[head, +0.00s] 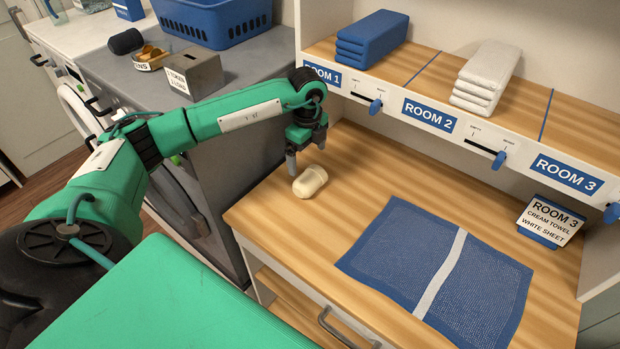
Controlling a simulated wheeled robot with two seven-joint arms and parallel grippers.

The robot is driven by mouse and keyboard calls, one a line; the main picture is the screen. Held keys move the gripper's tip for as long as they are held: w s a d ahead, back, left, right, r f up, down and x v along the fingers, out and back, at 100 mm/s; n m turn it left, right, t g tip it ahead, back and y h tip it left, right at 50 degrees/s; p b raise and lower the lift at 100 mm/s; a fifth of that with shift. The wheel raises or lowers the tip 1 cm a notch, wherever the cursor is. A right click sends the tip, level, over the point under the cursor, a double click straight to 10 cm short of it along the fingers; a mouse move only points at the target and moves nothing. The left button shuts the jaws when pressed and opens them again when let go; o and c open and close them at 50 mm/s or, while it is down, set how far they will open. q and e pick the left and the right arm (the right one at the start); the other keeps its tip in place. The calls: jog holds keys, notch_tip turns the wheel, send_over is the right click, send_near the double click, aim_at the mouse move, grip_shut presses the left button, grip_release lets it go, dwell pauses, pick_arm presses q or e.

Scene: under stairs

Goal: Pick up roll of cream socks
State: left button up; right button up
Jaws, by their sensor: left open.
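The roll of cream socks (310,182) lies on the wooden counter (370,165), near its left end. My left gripper (306,160) is open, pointing down just above and behind the roll. Its fingers look apart from the roll, though the exact gap is hard to judge. My right gripper is not in view.
A blue mat with a white stripe (398,235) lies on the counter. A Room 3 card (550,222) stands at the right. The shelf above holds folded blue towels (372,38) and white towels (487,75). A blue basket (215,22) is at the back left.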

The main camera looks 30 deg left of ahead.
aim_at(308, 175)
pick_arm(q)
notch_tip(308, 175, down, 3)
jog(key=shift+w+r, duration=0.15)
jog(key=shift+f+p, duration=0.75)
jog(key=shift+f, duration=0.05)
notch_tip(308, 175, down, 4)
jog(key=shift+r+p, duration=0.2)
jog(key=shift+p, duration=0.5)
jog(key=shift+f, duration=0.25)
jog(key=c, duration=0.5)
jog(key=shift+c, duration=1)
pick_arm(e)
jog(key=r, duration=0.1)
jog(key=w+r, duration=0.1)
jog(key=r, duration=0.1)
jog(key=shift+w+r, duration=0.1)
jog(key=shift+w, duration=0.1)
